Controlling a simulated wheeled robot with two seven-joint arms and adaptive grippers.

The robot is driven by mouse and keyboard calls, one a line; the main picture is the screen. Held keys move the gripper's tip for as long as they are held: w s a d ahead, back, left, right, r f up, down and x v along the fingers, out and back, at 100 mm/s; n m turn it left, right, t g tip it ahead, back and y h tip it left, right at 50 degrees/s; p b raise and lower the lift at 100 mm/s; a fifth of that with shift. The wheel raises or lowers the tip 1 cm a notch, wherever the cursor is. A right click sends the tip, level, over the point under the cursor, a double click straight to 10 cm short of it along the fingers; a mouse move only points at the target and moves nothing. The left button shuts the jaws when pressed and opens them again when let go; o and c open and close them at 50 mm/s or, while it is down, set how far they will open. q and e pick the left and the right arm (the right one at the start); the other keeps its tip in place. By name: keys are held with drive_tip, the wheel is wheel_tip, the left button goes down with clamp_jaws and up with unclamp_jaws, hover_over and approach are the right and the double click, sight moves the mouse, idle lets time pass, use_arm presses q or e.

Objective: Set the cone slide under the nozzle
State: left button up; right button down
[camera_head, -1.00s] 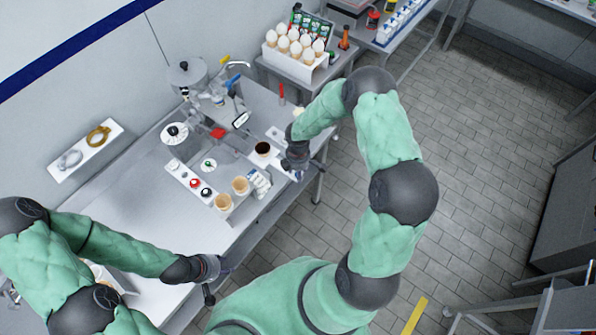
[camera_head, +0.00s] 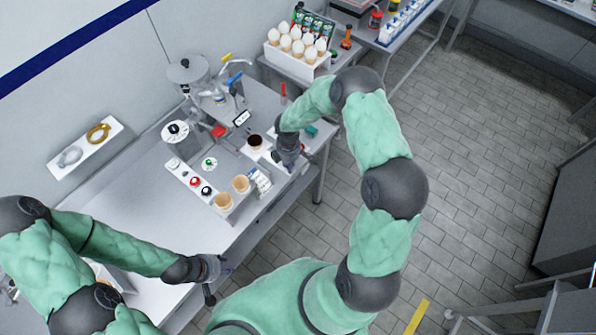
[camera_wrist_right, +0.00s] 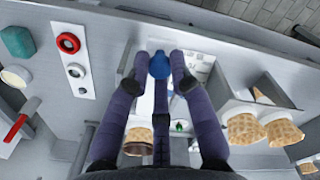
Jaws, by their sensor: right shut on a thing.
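The cone slide (camera_head: 268,153) is a white plate on the steel counter with a cone (camera_head: 255,142) standing at its left end, its dark opening upward. In the right wrist view the cone's brown wall (camera_wrist_right: 139,136) is partly behind my fingers. My right gripper (camera_head: 288,162) is at the slide's right end, shut on a blue knob (camera_wrist_right: 160,65), apparently its handle. The dispenser (camera_head: 216,92), with yellow and blue levers, stands up and left of the slide; its nozzle tip is too small to make out. My left gripper (camera_head: 211,271) is near the front counter edge; its jaws are unclear.
A red-handled item (camera_head: 283,92) and a teal block (camera_head: 311,132) are close to my right arm.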

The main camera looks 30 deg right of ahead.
drive_tip(key=w, duration=0.1)
drive_tip(key=w+a, duration=0.1)
drive_tip(key=w+b, duration=0.1)
drive_tip(key=shift+w+a, duration=0.2)
drive_tip(key=shift+a, duration=0.05)
drive_tip(key=c, duration=1.1)
unclamp_jaws()
wheel_tip(320, 180, up, 12)
drive_tip(key=shift+d, duration=0.1)
